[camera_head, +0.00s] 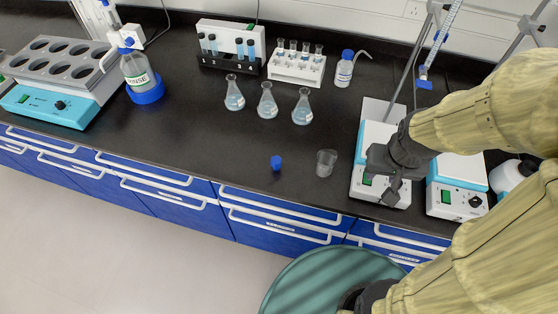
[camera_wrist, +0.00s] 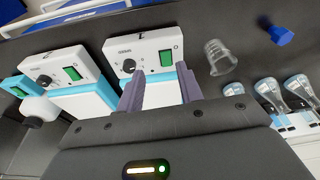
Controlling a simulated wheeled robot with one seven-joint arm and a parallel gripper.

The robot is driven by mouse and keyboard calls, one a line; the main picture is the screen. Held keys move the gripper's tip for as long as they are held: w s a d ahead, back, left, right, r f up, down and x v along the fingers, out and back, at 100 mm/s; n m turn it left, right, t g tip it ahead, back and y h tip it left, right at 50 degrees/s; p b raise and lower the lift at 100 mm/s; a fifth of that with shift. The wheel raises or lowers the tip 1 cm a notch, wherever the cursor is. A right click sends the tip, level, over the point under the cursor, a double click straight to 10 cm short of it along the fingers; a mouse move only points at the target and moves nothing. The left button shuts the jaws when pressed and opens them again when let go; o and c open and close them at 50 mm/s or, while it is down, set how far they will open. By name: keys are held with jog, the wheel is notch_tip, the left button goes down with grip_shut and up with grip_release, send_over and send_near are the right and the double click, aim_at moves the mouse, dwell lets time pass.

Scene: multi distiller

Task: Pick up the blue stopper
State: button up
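The blue stopper (camera_head: 276,162) stands on the black bench near its front edge, left of a small clear beaker (camera_head: 326,163). In the wrist view the blue stopper (camera_wrist: 280,35) is at the top right, beyond the clear beaker (camera_wrist: 219,57). My gripper (camera_head: 391,192) is over the front of a white and teal stirrer, to the right of the stopper and apart from it. In the wrist view my gripper (camera_wrist: 160,85) has its two fingers spread apart with nothing seen between them.
Three flasks (camera_head: 267,101) stand behind the stopper. Tube racks (camera_head: 298,65) and a wash bottle (camera_head: 345,68) are at the back. Stirrers (camera_head: 366,184) stand at the right, a heating block (camera_head: 45,112) at the left. The bench left of the stopper is clear.

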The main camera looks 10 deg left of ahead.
jog(key=o, duration=0.3)
jog(key=shift+a, duration=0.1)
jog(key=shift+o, duration=0.2)
notch_tip(320, 180, up, 4)
jog(key=n+g+p, duration=0.3)
jog(key=n, duration=2.7)
send_over(278, 157)
jog(key=shift+a+r, duration=0.1)
notch_tip(278, 157, down, 12)
jog(key=shift+s+f+p, duration=0.1)
jog(key=shift+f+p, duration=0.05)
jog(key=shift+p, duration=0.15)
